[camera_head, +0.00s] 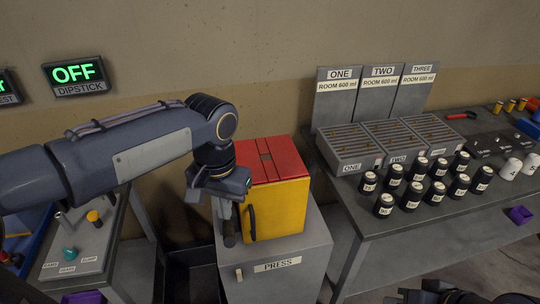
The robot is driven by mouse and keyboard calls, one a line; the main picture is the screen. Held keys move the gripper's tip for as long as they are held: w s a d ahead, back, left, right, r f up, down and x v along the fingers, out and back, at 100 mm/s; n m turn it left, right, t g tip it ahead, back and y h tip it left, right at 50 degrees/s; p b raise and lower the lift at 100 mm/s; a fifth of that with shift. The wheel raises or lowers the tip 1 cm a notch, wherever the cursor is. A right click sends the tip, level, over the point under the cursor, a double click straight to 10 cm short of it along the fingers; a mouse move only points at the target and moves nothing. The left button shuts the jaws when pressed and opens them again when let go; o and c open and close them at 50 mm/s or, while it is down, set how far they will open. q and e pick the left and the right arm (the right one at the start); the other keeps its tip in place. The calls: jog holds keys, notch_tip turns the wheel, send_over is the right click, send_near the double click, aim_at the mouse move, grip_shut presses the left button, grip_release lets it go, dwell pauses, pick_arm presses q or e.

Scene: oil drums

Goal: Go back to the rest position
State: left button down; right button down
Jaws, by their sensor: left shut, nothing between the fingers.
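My left arm reaches in from the left, and its gripper (229,238) points down in front of the left side of a yellow box with a red top (283,208). The gripper's fingers are shut and empty, and close to the box's dark handle; I cannot tell whether they touch it. The box stands on a grey cabinet labelled PRESS (275,266). Dark parts of my right arm and gripper (450,293) show at the bottom right edge, mostly cut off, and the fingers cannot be made out.
A grey table (400,235) on the right holds several black canisters (413,195), white ones and three slotted trays labelled ONE, TWO, THREE. A lever panel (85,245) stands at left. A sign (74,75) on the wall reads OFF, DIPSTICK.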

pick_arm(q)
jog(key=shift+s+a, duration=0.2)
jog(key=shift+a, duration=0.15)
jog(key=s+a+f+n+t+h+b, duration=0.2)
jog(key=s+a+f, duration=0.2)
jog(key=s, duration=0.4)
jog(key=s+a+f+n+t+h+b, duration=0.1)
jog(key=s+a+f+n+t+b, duration=0.1)
jog(key=s, duration=0.5)
notch_tip(320, 180, down, 3)
jog(key=shift+s+a+f+n+t+h, duration=0.2)
jog(key=shift+s+a+n+t+h, duration=0.15)
jog(key=shift+a+t, duration=0.7)
jog(key=shift+a+g, duration=0.2)
jog(key=shift+g, duration=0.05)
